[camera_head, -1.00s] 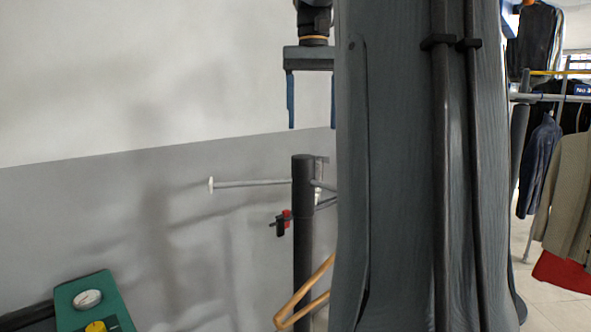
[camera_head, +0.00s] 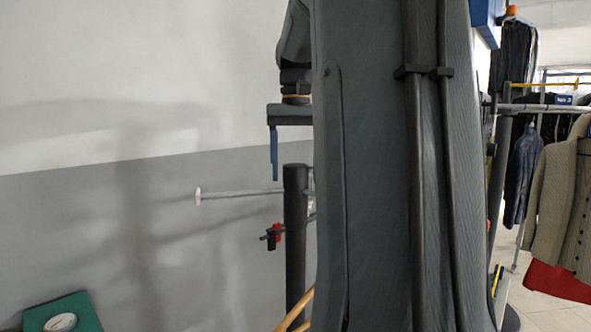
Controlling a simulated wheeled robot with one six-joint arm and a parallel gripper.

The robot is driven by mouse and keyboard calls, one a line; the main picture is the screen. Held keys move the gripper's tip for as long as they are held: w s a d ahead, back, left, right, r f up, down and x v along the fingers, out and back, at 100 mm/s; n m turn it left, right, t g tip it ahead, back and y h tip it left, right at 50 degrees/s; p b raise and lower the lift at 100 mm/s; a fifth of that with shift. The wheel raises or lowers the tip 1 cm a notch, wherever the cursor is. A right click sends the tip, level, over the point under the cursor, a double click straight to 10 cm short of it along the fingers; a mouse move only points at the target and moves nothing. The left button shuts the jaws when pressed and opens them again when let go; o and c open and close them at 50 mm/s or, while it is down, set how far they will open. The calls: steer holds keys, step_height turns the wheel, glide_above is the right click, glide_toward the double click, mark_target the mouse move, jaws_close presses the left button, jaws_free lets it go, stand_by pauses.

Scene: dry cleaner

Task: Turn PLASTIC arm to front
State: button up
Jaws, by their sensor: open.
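A dark upright post (camera_head: 295,240) stands in front of the grey wall. A thin grey arm with a white end cap (camera_head: 240,194) sticks out from its top to the left. Other arms behind the post are mostly hidden, and I can read no PLASTIC label. A red and black clamp-like piece (camera_head: 274,236) sits left of the post, lower down. My gripper (camera_head: 294,160) points down, just above the post top in the picture. It is open and looks empty. Its left blue finger shows; the right one is hidden behind my own column.
A wooden hanger-like piece (camera_head: 297,312) shows low by the post. A green box with a gauge (camera_head: 60,318) is at the lower left. Jackets (camera_head: 560,200) hang on a rail at the right, with a red garment (camera_head: 556,282) below.

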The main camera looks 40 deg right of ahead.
steer(key=shift+f, duration=0.3)
steer(key=c, duration=1.5)
steer(key=shift+a, duration=0.1)
